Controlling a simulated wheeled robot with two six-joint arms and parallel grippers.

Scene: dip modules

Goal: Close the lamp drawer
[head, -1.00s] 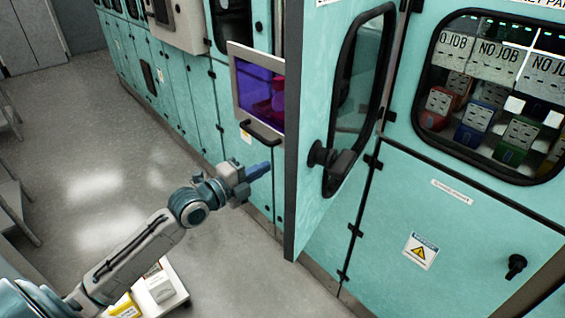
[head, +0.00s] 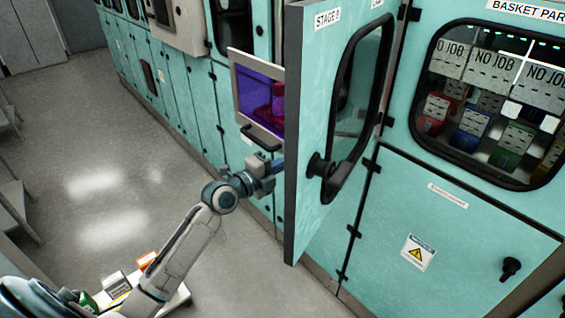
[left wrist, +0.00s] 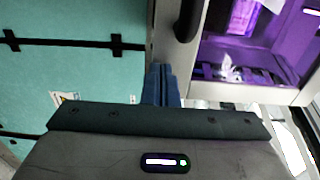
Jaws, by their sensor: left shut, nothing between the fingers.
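The lamp drawer (head: 235,93) has a pale grey front frame, a purple-lit window and a black bar handle (head: 260,137) along its lower part. It stands out from the teal cabinet row, and the open door hides its right side. My left gripper (head: 277,167) is shut and empty, just below the handle, with its tips close to the door's edge. In the left wrist view my blue fingers (left wrist: 160,84) are together beside the drawer's grey frame (left wrist: 176,62), with the dark handle (left wrist: 187,20) above. I cannot tell whether they touch the frame. My right gripper is not in view.
A teal door (head: 308,120) with a dark window and black knob stands open, right of my left gripper. A closed panel with a basket window (head: 490,95) is further right. A low white platform with small boxes (head: 120,290) is below my arm.

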